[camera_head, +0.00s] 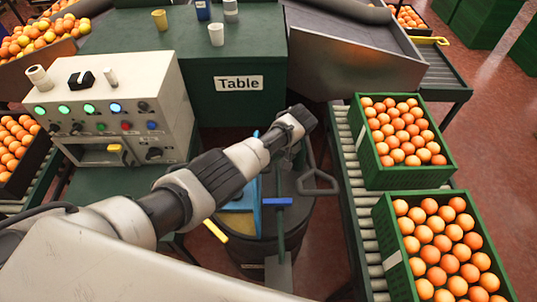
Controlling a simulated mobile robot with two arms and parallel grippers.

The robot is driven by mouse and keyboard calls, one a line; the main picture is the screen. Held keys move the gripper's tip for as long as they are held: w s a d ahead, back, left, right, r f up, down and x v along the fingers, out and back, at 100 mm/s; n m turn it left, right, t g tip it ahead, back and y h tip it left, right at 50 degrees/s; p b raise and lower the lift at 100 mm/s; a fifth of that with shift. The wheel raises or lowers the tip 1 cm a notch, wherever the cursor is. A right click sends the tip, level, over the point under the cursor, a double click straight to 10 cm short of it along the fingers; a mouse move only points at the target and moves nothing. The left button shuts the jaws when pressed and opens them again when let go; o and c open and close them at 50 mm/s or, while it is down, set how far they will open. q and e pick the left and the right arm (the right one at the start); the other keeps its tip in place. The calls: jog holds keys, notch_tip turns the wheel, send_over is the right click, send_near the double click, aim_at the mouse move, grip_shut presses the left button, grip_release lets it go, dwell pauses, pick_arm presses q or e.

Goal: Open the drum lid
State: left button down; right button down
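The dark round drum (268,250) stands below the middle of the view, partly covered by my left arm. Blue and yellow pieces show at its top; I cannot tell whether they lie on the lid or stand inside. A dark loop-shaped handle (322,188) sticks out at its right side. My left arm reaches across the drum from the lower left. The end of the arm, with my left gripper (297,150), is over the drum's far right edge. Its fingers are mostly hidden, so I cannot tell their opening or whether they touch anything. My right gripper is not in view.
A roller conveyor (358,210) with two green crates (364,144) of oranges runs close along the drum's right. A control box (160,110) with lit buttons stands at left. A green table (195,55) with cups is behind. Red floor shows between drum and conveyor.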

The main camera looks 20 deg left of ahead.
pick_arm(q)
jog(key=shift+s+d+f, duration=0.1)
jog(key=shift+s+f, duration=0.1)
jog(key=shift+f, duration=0.3)
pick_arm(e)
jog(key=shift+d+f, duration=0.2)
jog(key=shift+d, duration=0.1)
pick_arm(q)
jog(key=c, duration=1.5)
grip_release()
jog(key=o, duration=0.4)
jog(key=shift+w, duration=0.15)
jog(key=shift+w+r, duration=0.1)
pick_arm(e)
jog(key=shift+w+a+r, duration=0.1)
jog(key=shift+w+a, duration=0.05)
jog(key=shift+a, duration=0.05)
pick_arm(q)
jog(key=shift+r, duration=0.15)
